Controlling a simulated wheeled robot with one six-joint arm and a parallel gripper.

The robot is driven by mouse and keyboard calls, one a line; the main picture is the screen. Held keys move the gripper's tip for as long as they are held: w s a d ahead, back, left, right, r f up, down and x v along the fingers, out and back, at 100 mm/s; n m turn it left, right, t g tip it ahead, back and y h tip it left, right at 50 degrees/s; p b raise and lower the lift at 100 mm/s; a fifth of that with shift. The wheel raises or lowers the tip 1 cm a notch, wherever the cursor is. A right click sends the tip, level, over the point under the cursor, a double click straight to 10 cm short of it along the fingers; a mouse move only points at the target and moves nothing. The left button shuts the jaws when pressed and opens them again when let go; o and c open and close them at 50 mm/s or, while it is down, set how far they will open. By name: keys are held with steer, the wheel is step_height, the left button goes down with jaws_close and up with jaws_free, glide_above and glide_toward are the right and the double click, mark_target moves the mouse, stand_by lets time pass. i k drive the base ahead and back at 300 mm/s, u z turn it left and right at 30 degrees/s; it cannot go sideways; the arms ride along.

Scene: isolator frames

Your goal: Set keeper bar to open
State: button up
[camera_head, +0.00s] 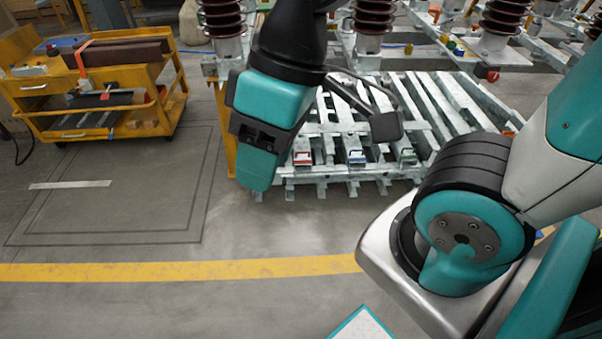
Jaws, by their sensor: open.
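My gripper (257,172) hangs from the dark wrist at the upper middle, as a teal block with a black slotted part. It is open, though its fingers are hard to make out from this side. I see nothing held in it. It covers part of the near left end of a pale metal isolator frame (445,108). Small red (303,158), blue (356,157) and green (407,155) fittings sit along that frame's near edge. I cannot tell which part is the keeper bar or how it is set.
A yellow cart (150,118) with tools stands at the left. Ribbed brown insulators (373,16) rise from frames at the back. A yellow floor line (180,270) crosses the foreground. The floor between cart and frame is clear. My own arm covers the right side.

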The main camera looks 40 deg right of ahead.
mark_target(284, 177)
steer(key=z, duration=0.9)
steer(key=i, duration=0.8)
steer(key=z, duration=0.85)
